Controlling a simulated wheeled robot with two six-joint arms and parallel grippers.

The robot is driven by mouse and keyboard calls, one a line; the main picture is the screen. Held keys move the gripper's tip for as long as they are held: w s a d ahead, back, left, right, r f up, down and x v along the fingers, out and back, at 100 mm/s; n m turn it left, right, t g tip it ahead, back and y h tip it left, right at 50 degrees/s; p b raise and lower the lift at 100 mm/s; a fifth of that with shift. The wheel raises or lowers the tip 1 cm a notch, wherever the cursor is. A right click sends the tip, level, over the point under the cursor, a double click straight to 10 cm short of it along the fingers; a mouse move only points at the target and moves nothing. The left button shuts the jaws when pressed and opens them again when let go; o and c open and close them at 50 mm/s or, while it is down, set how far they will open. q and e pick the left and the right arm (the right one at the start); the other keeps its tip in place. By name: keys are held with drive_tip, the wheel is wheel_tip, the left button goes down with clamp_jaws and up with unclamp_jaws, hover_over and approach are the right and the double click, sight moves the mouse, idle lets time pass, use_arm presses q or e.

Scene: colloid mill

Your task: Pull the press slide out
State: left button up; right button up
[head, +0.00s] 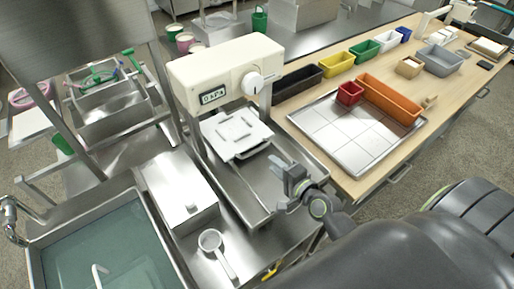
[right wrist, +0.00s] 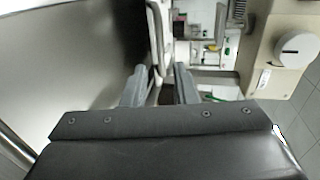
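The press has a cream head (head: 222,75) with a dial and a small display. Its white press slide (head: 238,132) is a flat plate with raised bars, under the head above a metal tray. My right gripper (head: 283,178) is just in front and to the right of the slide. In the right wrist view its two fingers (right wrist: 159,88) are apart, with a thin pale edge or bar (right wrist: 157,42) lined up with the gap. I cannot tell whether that part lies between the fingertips or beyond them. My left gripper is not in view.
A steel box (head: 178,190) and a strainer (head: 211,241) are left of the tray. A water-filled sink (head: 105,240) is at lower left. A wooden table to the right holds a tiled tray (head: 345,140), an orange bin (head: 389,98) and several other coloured bins.

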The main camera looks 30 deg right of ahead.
sight(257, 149)
drive_tip(key=x, duration=1)
drive_tip(key=shift+s, duration=0.1)
clamp_jaws()
